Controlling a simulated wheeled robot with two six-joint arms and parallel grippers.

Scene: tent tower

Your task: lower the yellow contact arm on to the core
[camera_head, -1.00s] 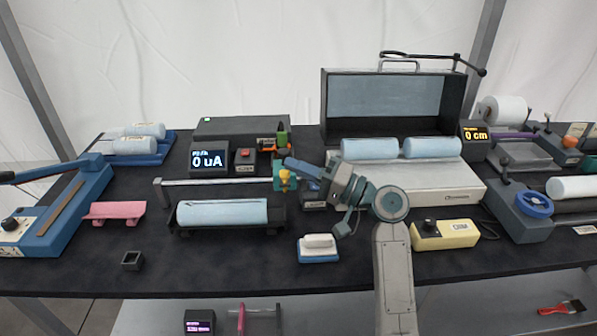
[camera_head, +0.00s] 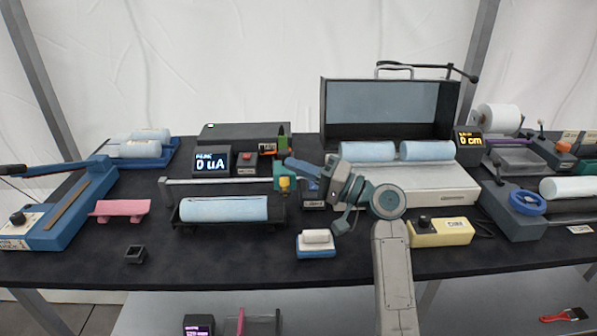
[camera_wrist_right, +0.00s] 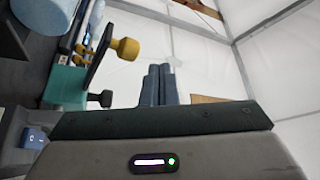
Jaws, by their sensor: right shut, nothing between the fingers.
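A light blue core (camera_head: 224,208) lies level in a dark cradle (camera_head: 182,226) at the middle left of the table. At the cradle's right end is a teal block (camera_head: 281,171) with a yellow knob (camera_head: 285,185). In the right wrist view, the yellow knob (camera_wrist_right: 123,50) sits by a dark, partly yellow lever at the teal block (camera_wrist_right: 62,88). My right gripper (camera_head: 289,162) is shut and empty, just above the knob in the head view. In the right wrist view its blue fingers (camera_wrist_right: 158,84) are together, apart from the knob. My left gripper is not in view.
A display reading 0 uA (camera_head: 211,161) and a box with a red button (camera_head: 245,161) stand behind the cradle. A white-topped blue block (camera_head: 315,244) and a yellow control box (camera_head: 441,232) are near the front. The front table strip is mostly clear.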

